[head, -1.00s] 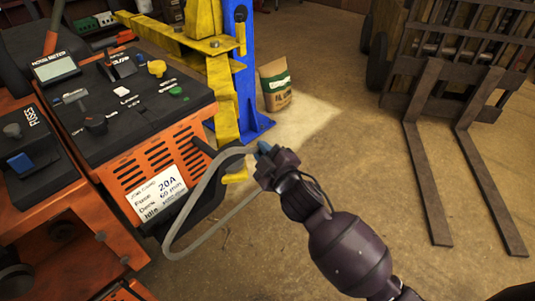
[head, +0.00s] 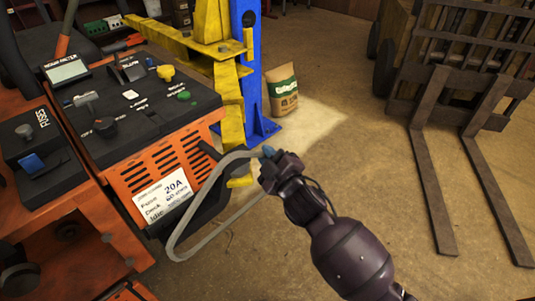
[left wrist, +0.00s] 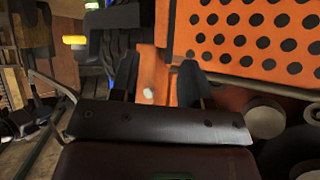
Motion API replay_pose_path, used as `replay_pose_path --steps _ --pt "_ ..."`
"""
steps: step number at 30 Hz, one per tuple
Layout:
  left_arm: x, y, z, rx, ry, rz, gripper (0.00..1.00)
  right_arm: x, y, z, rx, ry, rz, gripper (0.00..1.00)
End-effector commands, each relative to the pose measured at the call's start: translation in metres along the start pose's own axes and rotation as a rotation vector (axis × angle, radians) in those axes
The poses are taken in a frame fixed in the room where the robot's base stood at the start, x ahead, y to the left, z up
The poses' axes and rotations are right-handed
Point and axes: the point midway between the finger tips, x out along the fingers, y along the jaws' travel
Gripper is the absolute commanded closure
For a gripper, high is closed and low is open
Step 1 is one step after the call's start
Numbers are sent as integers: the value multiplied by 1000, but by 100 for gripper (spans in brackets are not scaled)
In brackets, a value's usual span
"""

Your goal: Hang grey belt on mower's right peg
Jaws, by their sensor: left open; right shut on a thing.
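The grey belt (head: 205,240) is a long thin loop beside the right side of the orange mower (head: 140,185). My right gripper (head: 268,156) is shut on the upper right end of the belt, clear of the mower. The rest of the loop hangs down to the left. A black peg (head: 208,150) juts from the mower's right side, close to the belt's upper strand; I cannot tell if the belt is around it. My left gripper (left wrist: 158,85) is open and empty near an orange perforated panel. The belt also shows at the left of the left wrist view (left wrist: 50,84).
The mower's black control panel (head: 130,105) has several knobs and switches. A blue post (head: 247,75) with yellow arms (head: 205,55) stands behind. A paper sack (head: 283,92) is on the floor. A forklift (head: 455,75) with two forks is at right. The floor between is clear.

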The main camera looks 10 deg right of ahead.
Motion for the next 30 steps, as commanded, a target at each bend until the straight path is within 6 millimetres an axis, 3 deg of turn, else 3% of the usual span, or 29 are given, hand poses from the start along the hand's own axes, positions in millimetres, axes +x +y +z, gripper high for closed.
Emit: replay_pose_path --steps 30 --pt "1 0 2 0 -2 0 57 15 -3 -4 1 0 0 100"
